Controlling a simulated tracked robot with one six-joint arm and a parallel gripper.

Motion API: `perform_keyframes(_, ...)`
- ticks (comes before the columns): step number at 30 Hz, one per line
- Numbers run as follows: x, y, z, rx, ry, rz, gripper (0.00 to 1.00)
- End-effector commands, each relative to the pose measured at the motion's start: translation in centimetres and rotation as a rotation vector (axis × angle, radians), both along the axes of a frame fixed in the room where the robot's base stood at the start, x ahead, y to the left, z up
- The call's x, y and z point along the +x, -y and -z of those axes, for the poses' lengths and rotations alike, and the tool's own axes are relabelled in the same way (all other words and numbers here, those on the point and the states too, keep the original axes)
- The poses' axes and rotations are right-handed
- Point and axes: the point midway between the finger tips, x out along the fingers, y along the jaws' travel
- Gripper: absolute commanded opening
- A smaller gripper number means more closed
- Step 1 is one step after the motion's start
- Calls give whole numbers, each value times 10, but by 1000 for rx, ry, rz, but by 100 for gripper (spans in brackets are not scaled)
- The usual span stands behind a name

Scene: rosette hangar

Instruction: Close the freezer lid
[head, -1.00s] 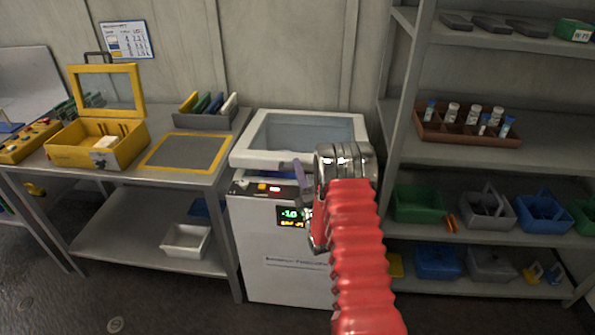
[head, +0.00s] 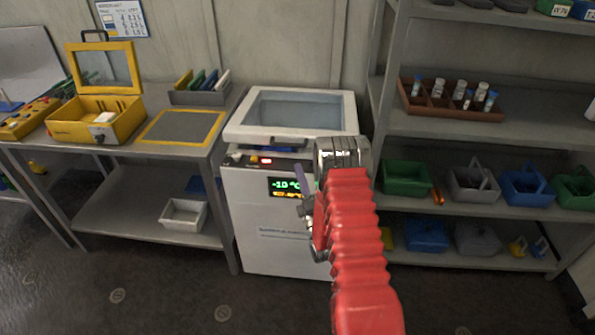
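The freezer (head: 275,235) is a white chest unit with a lit display on its front. A dark handle (head: 273,140) shows at the lid's front edge. My gripper (head: 303,190) is in front of the freezer, below the lid's front edge and right of the display. My red-sleeved arm and metal wrist hide most of it. One thin finger shows, so its opening cannot be judged. Contact with the freezer cannot be told.
A grey workbench (head: 140,165) stands left of the freezer, with an open yellow case (head: 95,130) and a yellow-edged mat (head: 180,140) on it. Shelving (head: 470,212) with bins and a vial rack stands close on the right. The floor in front is clear.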

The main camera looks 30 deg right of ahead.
Motion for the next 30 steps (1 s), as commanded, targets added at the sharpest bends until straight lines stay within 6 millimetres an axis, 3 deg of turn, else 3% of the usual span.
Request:
perform_keyframes(8,1,-6,1,1,0,-9,31)
perform_keyframes(14,5,-8,-3,10,-7,-17,18)
perform_keyframes(22,32,-16,-37,108,-89,-60,0)
perform_keyframes(30,55,-31,-83,279,-221,-100,0)
